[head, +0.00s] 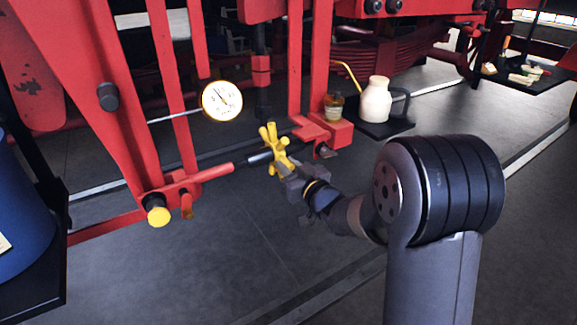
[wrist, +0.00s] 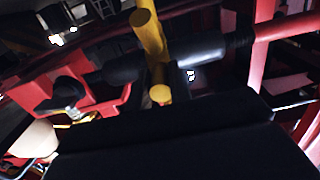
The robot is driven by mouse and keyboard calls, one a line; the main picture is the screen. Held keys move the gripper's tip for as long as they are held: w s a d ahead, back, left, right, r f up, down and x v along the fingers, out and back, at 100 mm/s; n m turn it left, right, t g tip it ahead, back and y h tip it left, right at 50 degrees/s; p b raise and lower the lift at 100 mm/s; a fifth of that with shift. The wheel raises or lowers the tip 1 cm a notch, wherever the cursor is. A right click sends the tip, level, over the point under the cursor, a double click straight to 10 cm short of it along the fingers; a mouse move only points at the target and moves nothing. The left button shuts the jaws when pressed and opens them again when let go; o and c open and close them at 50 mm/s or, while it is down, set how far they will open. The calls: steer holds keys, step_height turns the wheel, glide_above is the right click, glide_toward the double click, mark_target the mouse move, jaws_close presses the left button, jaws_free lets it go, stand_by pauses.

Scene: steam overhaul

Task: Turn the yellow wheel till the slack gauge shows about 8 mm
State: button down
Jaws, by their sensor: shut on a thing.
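The yellow wheel (head: 272,146) has several stubby spokes and sits on a dark rod in line with a red bar. My gripper (head: 288,172) is at the wheel's lower right side and is shut on the wheel. In the wrist view the yellow wheel's spokes (wrist: 153,40) rise just beyond the dark jaws (wrist: 165,125), which hide the grip itself. The slack gauge (head: 222,100) is a round white dial with a brass rim, left of and above the wheel. Its dark needle seems to point to the upper left; the numbers are too small to read.
Red frame legs (head: 125,110) stand left of the wheel, with a yellow-capped pin (head: 157,210) low down. A cream oil can (head: 375,100) and a small jar (head: 333,105) stand to the right. A blue drum (head: 25,215) is at far left. The grey floor in front is clear.

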steer(key=shift+f+b, duration=0.45)
steer(key=shift+b, duration=0.05)
steer(key=c, duration=1.2)
jaws_free()
steer(key=shift+r, duration=0.25)
steer(key=shift+c, duration=0.2)
steer(key=v, duration=0.6)
steer(key=x, duration=0.6)
steer(key=shift+r+p, duration=0.4)
steer(key=shift+p, duration=0.35)
